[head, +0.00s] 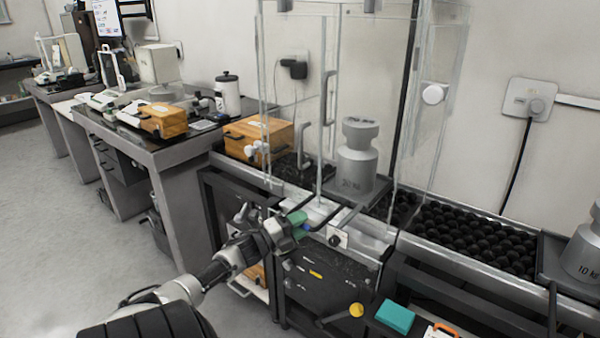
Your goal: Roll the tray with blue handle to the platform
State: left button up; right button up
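A dark tray (376,192) inside the clear-walled enclosure carries a large grey cylindrical weight (357,168). A small blue part (305,228), which may be the end of the blue handle, shows at my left gripper (297,224). My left gripper is at the front edge of the enclosure, beside a green piece. The fingers are small and partly hidden, so I cannot tell whether they are closed on the blue part. How the blue part joins the tray is not clear. I cannot clearly pick out the platform. My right gripper is not in view.
A track of black balls (470,235) runs right from the enclosure to another weight (583,255) marked 10 kg. An orange wooden box (258,138) stands left of the enclosure. A teal block (394,316) lies in front. Floor (70,220) is clear at left.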

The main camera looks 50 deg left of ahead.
pick_arm(q)
jog(key=shift+s, duration=0.3)
jog(key=p+v, duration=0.1)
jog(key=v, duration=0.9)
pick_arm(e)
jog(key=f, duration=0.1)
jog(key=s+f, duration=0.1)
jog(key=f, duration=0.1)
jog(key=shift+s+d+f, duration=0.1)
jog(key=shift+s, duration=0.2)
pick_arm(q)
jog(key=shift+s+f, duration=0.1)
